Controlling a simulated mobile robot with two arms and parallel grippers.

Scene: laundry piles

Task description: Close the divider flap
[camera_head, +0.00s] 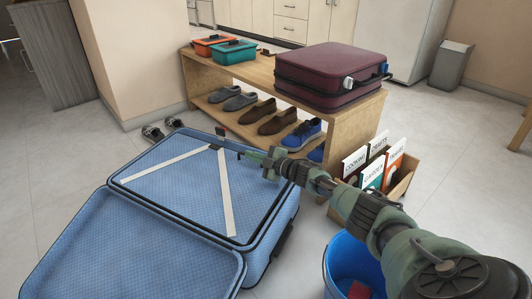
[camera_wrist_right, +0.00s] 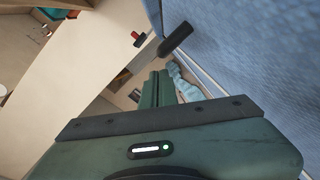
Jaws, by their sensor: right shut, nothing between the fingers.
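The open blue suitcase (camera_head: 262,262) lies on the floor in the head view, its lid half (camera_head: 130,255) toward the lower left. A blue panel that looks like the divider flap (camera_head: 190,184), with pale straps in a V, lies across the far half; whether it is fully flat I cannot tell. A small dark tab (camera_head: 220,131) stands at its far edge; a dark tab also shows in the right wrist view (camera_wrist_right: 175,38). My right gripper (camera_head: 246,154) is shut and empty over the panel's far right edge; its fingers show in the wrist view (camera_wrist_right: 164,88). My left gripper is out of view.
A wooden bench (camera_head: 352,112) behind the suitcase holds a maroon suitcase (camera_head: 325,70), two toolboxes and shoes. A crate of folders (camera_head: 399,186) and a blue bucket (camera_head: 340,262) stand at the right. The floor at the left is mostly clear.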

